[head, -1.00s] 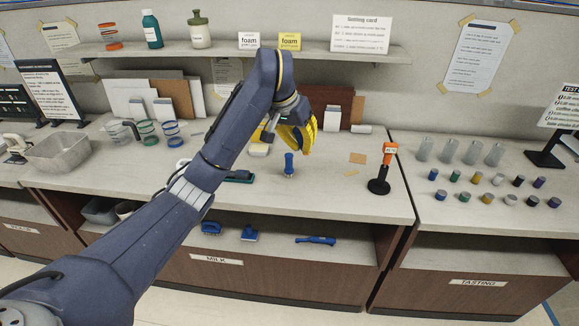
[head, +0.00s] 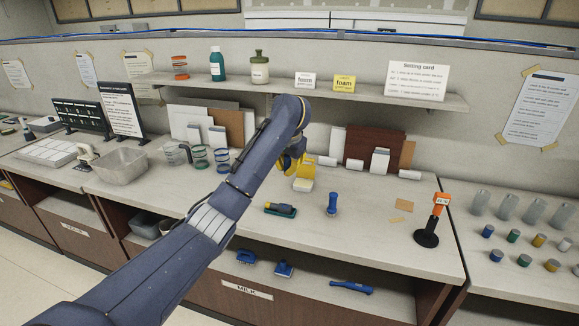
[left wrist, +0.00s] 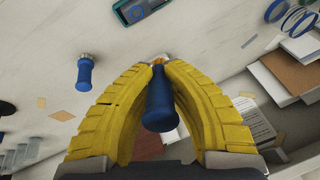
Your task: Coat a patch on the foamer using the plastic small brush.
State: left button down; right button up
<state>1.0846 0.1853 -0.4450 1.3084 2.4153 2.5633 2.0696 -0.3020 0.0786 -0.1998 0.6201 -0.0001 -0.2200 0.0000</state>
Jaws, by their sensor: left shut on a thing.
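My left gripper (head: 304,166) is above the counter, partly hidden behind its own arm in the head view. In the left wrist view its yellow fingers (left wrist: 158,66) are shut on a blue-handled brush (left wrist: 160,105). The brush's pale tip shows between the fingertips. A second blue-handled piece (head: 332,204) stands upright on the counter to the right of the gripper; it also shows in the left wrist view (left wrist: 84,73). I cannot tell which object is the foamer. My right gripper is not in view.
A green-based tool (head: 280,209) lies near the front of the counter. An orange-topped device on a black stand (head: 432,220) is at the right. A grey bin (head: 122,165) and jugs are at the left. A shelf (head: 350,94) runs above. Boards lean on the back wall.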

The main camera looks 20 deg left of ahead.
pick_arm(q)
jog(key=shift+f, duration=2.3)
